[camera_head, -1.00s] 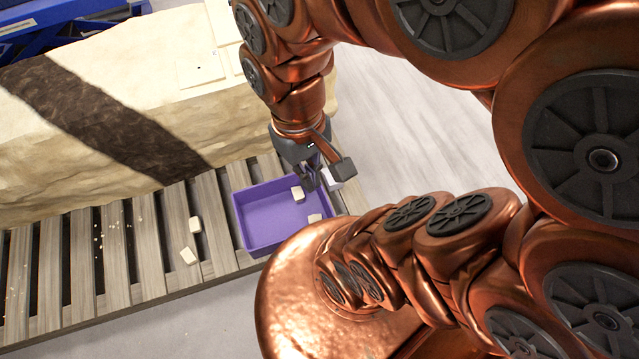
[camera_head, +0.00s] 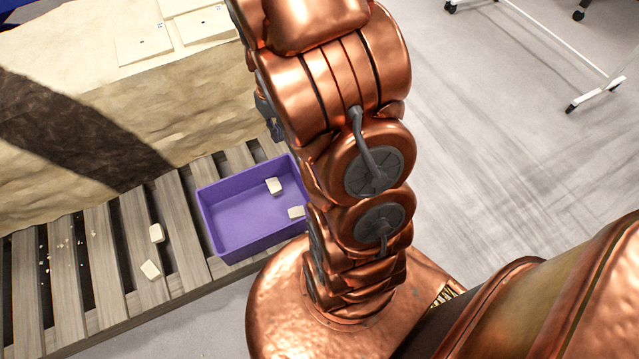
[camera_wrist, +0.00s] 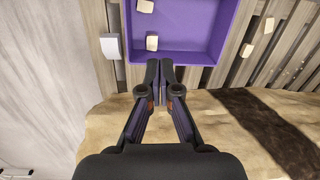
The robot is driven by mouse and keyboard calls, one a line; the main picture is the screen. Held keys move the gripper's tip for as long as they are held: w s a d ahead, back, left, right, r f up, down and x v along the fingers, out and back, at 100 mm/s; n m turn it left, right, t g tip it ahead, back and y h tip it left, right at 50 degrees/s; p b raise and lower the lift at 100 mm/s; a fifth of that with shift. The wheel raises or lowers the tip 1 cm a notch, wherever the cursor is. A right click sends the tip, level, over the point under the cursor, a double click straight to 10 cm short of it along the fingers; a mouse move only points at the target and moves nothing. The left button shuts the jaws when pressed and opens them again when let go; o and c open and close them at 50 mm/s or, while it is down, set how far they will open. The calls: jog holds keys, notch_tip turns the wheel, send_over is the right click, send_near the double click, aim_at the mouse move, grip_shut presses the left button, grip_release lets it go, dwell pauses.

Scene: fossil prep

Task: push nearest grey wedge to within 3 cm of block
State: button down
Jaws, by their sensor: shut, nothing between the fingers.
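The grey wedge (camera_wrist: 111,46) is a pale piece on the pallet slats, left of the purple tray in the wrist view, apart from it. My arm hides it in the head view. The block (camera_head: 100,120) is a large sandy stone with a dark band; its edge (camera_wrist: 105,128) also shows low in the wrist view. My gripper (camera_wrist: 159,68) is shut and empty. Its tips appear over the tray's block-side rim, right of the wedge and on its block side; their height is unclear. In the head view my arm covers most of the gripper.
The purple tray (camera_head: 205,222) holds two cream pieces (camera_head: 274,186) (camera_head: 296,212). Two more cream pieces (camera_head: 156,233) (camera_head: 150,269) and small crumbs lie on the slatted pallet (camera_head: 188,268). Flat pale plates (camera_head: 145,48) lie on the block. A wheeled white stand (camera_head: 590,90) is far right.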

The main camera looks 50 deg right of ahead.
jog(key=shift+m+h, duration=0.5)
jog(key=shift+m, duration=0.1)
jog(key=d+f+b, duration=0.5)
jog(key=f+b, duration=0.1)
jog(key=f, duration=0.9)
jog(key=d+f+b, duration=0.6)
jog(key=f, duration=0.9)
jog(key=d+f+b, duration=0.5)
jog(key=f+b, duration=0.1)
jog(key=f, duration=0.9)
jog(key=shift+d+f, duration=0.35)
jog(key=shift+w+d+f, duration=0.1)
jog(key=shift+f, duration=0.05)
jog(key=shift+w+d+b, duration=0.3)
jog(key=shift+w+b, duration=0.15)
jog(key=shift+w, duration=0.4)
jog(key=shift+w+d+b, duration=0.25)
jog(key=shift+w+b, duration=0.15)
jog(key=shift+w, duration=0.45)
jog(key=shift+w, duration=0.1)
